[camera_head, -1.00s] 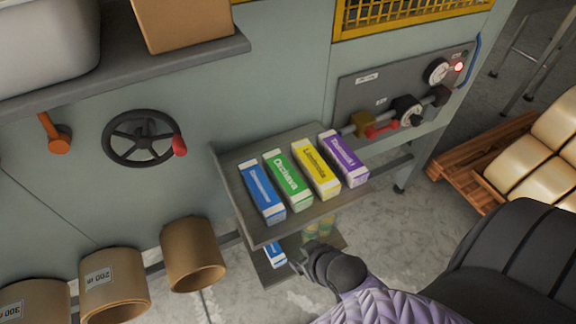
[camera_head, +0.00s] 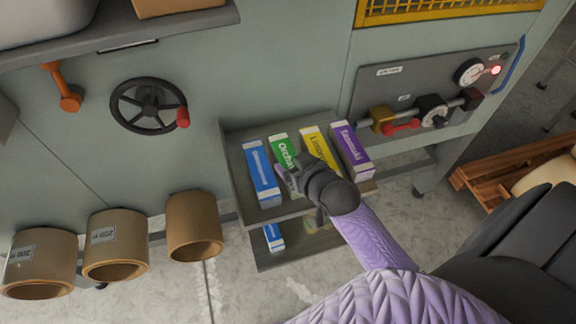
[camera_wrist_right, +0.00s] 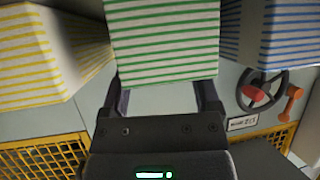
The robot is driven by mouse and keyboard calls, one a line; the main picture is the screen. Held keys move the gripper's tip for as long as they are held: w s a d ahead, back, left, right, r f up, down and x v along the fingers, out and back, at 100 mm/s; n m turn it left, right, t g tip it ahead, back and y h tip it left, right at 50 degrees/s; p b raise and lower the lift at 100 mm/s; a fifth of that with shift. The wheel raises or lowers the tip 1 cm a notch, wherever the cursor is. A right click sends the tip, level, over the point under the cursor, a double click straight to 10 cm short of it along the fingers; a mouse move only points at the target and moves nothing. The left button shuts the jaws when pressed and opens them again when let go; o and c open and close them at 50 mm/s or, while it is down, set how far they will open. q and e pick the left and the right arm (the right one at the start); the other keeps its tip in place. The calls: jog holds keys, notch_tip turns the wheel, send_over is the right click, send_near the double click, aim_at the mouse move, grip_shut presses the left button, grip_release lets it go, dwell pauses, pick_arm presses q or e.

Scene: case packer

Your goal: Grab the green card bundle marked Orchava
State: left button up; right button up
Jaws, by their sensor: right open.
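The green card bundle marked Orchava (camera_head: 283,147) lies on the upper shelf of a small grey rack, between a blue bundle (camera_head: 262,172) and a yellow bundle (camera_head: 316,144). My right gripper (camera_head: 288,178) is over the near end of the green bundle and hides part of it. In the right wrist view, the green-striped end (camera_wrist_right: 163,45) fills the top middle. The open fingers (camera_wrist_right: 162,98) show at either side of its lower edge; I cannot tell whether they touch it. My left gripper is out of view.
A purple bundle (camera_head: 351,150) lies right of the yellow one. The neighbouring bundles leave narrow gaps. Another blue bundle (camera_head: 273,236) is on the lower shelf. A valve panel (camera_head: 396,88) is behind at the right, and a handwheel (camera_head: 150,104) at the left.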

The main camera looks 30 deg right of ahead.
jog(key=shift+x, duration=0.9)
jog(key=shift+s, duration=0.1)
jog(key=shift+c, duration=0.3)
grip_shut()
